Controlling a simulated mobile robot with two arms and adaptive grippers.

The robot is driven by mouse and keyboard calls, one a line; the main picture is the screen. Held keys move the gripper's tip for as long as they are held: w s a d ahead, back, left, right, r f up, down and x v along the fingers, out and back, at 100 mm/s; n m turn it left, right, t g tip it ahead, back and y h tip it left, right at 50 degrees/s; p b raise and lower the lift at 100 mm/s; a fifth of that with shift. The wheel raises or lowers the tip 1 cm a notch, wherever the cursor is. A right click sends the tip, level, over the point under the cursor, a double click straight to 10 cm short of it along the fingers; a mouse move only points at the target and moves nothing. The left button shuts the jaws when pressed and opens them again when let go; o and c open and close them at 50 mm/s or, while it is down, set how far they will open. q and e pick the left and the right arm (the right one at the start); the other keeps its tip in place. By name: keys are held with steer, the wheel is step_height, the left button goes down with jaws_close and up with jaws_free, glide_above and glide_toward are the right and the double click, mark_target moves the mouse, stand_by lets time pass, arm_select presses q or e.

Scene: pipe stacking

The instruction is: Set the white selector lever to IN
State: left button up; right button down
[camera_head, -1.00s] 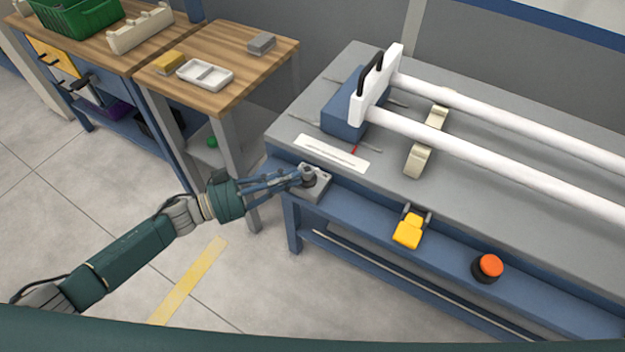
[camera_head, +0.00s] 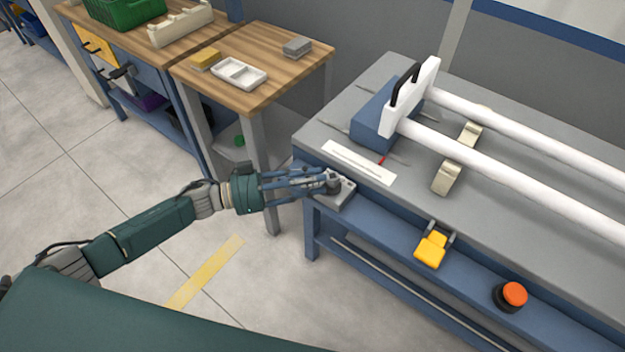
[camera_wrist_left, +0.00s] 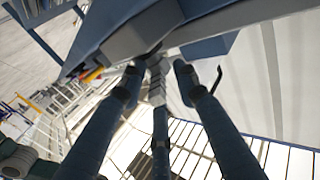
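The selector is a grey block (camera_head: 338,194) with a dark round hub (camera_head: 334,184) at the front left corner of the bench. I cannot make out the white lever on it; my fingers cover that side. My left gripper (camera_head: 322,182) reaches in from the left, with its blue-grey fingers at the hub. Whether they touch or grip anything is unclear. In the left wrist view the fingers (camera_wrist_left: 157,75) are spread apart, their tips just below the grey block (camera_wrist_left: 140,32). My right gripper is in neither view.
The bench top (camera_head: 410,180) carries a blue block with a white plate, white pipes (camera_head: 520,180) and a cream support (camera_head: 457,160). A yellow part (camera_head: 431,249) and a red-orange button (camera_head: 514,294) sit along its front. A wooden table (camera_head: 262,90) stands left.

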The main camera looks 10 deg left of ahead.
arm_select(q)
steer(key=v, duration=1.2)
stand_by(0.3)
